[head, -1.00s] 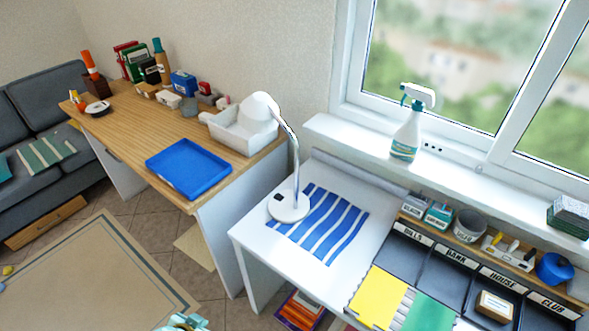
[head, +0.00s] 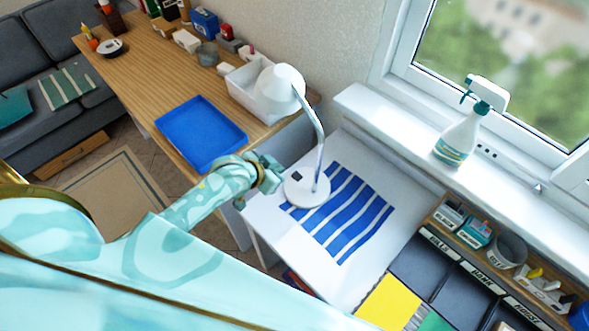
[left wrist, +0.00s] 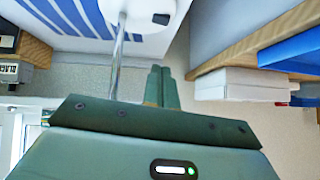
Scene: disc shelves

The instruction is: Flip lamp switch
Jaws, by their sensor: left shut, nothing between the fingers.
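A white desk lamp (head: 316,150) with a silver stem and white head stands upright on the white table. Its round base (head: 310,195) carries a small dark switch (head: 296,176) on the side nearest my left gripper. My left gripper (head: 272,172) is shut and empty, just left of the lamp base and apart from it. In the left wrist view the closed fingers (left wrist: 161,72) lie below the white base (left wrist: 145,12), with the dark switch (left wrist: 160,19) on it near the top edge. My right gripper is not in view.
A blue-and-white striped cloth (head: 345,215) lies by the lamp base. A blue tray (head: 200,133) and a white bin (head: 245,92) sit on the wooden desk. A spray bottle (head: 460,135) stands on the windowsill. Labelled dark trays (head: 425,252) are at right.

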